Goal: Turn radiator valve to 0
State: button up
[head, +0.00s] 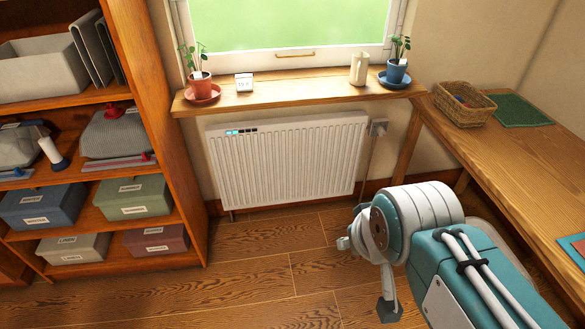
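A white ribbed radiator (285,165) hangs on the wall under the window sill. A small panel (241,131) with light blue and dark segments sits at its top left. A grey box (378,127) with a cord or thin pipe running down is on the wall just right of the radiator's top; I cannot tell whether it is the valve or a socket. A short pipe (232,214) shows below the radiator's lower left corner. No number on a valve is readable. My teal and white arm fills the lower right.
A wooden sill (300,97) above the radiator holds two potted plants, a small white calendar and a cream jug. A shelf unit (165,130) with boxes stands left. A wooden desk (520,165) with a basket (462,106) stands right. The floor (260,275) before the radiator is clear.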

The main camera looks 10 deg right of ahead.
aim_at(380, 130)
jog(key=i+l, duration=0.65)
jog(key=l, duration=0.15)
jog(key=i+l, duration=0.7)
jog(key=k+l+z, duration=0.05)
jog(key=l, duration=0.05)
